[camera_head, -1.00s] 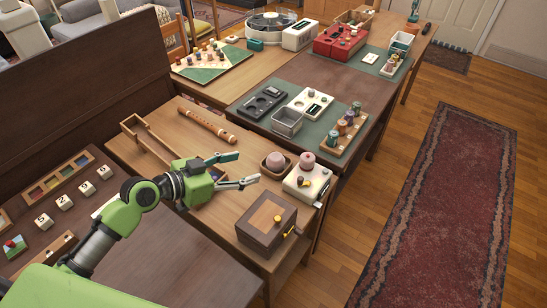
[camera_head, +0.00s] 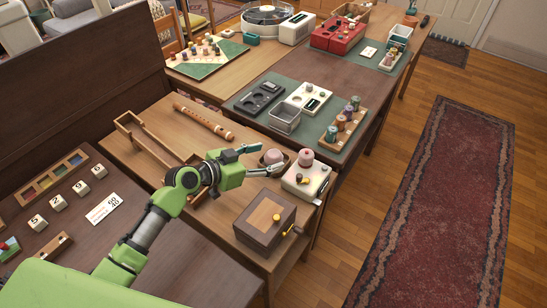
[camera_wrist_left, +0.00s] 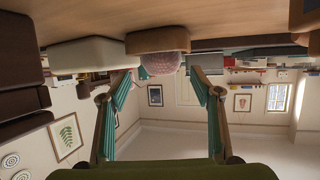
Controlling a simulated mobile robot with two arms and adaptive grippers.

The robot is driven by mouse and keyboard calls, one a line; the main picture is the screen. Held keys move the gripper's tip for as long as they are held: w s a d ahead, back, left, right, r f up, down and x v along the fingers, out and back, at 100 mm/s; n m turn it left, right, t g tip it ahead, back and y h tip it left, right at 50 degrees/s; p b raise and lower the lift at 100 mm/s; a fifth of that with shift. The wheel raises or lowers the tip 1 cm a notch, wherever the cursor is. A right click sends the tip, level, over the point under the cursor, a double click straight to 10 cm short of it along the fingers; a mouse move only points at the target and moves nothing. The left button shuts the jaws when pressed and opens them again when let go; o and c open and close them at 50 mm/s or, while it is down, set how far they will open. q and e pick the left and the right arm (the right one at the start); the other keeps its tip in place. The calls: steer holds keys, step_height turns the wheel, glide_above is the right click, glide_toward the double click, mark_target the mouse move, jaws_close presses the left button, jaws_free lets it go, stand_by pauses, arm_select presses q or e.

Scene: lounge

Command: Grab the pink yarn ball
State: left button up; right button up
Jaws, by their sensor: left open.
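The pink yarn ball (camera_head: 272,156) sits in a small wooden bowl (camera_head: 263,166) on the wooden table. My left gripper (camera_head: 268,160) is open, with its fingers pointing at the ball from the left, one on each side. In the left wrist view, which appears upside down, the ball (camera_wrist_left: 160,66) shows below the bowl (camera_wrist_left: 158,39), centred between and beyond the open fingertips (camera_wrist_left: 163,86). Contact between fingers and ball cannot be told. My right gripper is not in view.
A white box (camera_head: 307,181) with another pink round piece on top stands just right of the bowl. A wooden crank box (camera_head: 265,218) stands nearer. A wooden flute (camera_head: 203,122) and a long wooden frame (camera_head: 150,142) lie left and behind.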

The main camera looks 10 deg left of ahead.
mark_target(271, 154)
arm_select(q)
steer(key=x, duration=0.4)
steer(key=shift+w+a, duration=0.15)
steer(key=c, duration=1.2)
steer(key=shift+c, duration=0.5)
steer(key=shift+r, duration=0.1)
